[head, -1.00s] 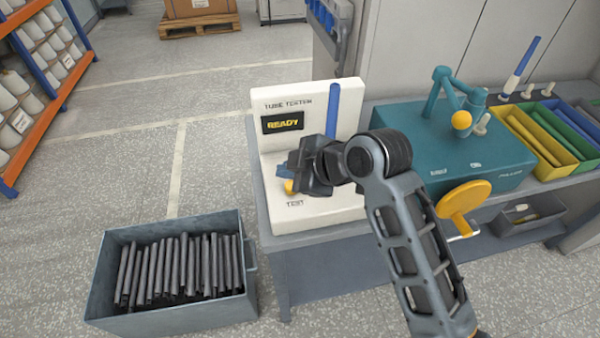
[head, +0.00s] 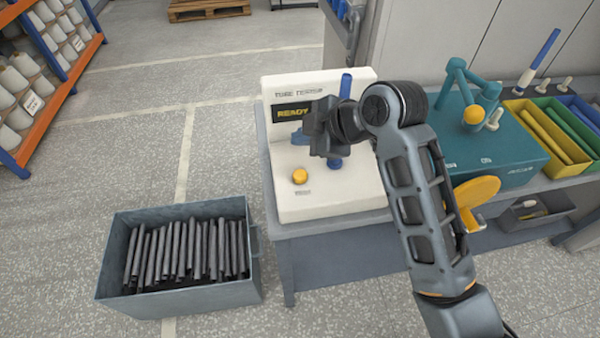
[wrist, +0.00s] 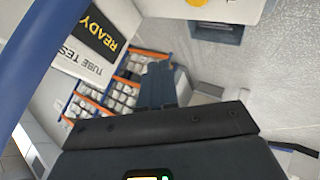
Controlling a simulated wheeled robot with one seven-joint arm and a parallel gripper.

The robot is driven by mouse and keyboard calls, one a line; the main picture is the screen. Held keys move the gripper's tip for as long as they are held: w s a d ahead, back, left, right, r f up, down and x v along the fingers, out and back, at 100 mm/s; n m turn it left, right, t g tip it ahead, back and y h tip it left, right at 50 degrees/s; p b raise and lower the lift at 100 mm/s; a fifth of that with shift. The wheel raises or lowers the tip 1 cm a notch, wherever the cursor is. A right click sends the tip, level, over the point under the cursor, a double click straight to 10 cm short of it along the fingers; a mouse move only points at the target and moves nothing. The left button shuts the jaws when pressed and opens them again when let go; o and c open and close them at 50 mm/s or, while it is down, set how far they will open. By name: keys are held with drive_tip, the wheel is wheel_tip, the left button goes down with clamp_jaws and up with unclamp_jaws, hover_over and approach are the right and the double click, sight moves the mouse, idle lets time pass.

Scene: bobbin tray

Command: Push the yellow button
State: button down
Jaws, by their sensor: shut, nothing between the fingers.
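The yellow button (head: 300,176) sits on the white base of the tube tester (head: 350,200), uncovered in the head view. Its edge also shows at the top of the wrist view (wrist: 197,2). My gripper (head: 298,137) is shut and empty, its blue fingertips apart from the button and behind it in the picture, in front of the tester's upright panel. The closed fingers also show in the wrist view (wrist: 158,85). The tester's display (head: 292,112) reads READY, partly hidden by my gripper. A blue tube (head: 346,85) stands upright in the tester, its middle hidden by my wrist.
A grey bin (head: 185,300) of dark tubes stands on the floor at left. Right of the tester are a teal machine (head: 505,160) with a yellow wheel (head: 477,190) and coloured trays (head: 545,130). A spool shelf (head: 60,80) is at far left.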

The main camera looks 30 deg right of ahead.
sight(303, 176)
drive_tip(key=shift+f+b, duration=2.75)
drive_tip(key=shift+f, duration=1.1)
drive_tip(key=shift+f, duration=0.1)
drive_tip(key=shift+f, duration=0.3)
drive_tip(key=shift+f+b, duration=0.5)
drive_tip(key=shift+f, duration=0.05)
drive_tip(key=shift+r, duration=0.1)
drive_tip(key=shift+r+p, duration=0.85)
drive_tip(key=shift+r, duration=0.05)
drive_tip(key=shift+r, duration=0.1)
wheel_tip(303, 176, up, 5)
drive_tip(key=p, duration=0.4)
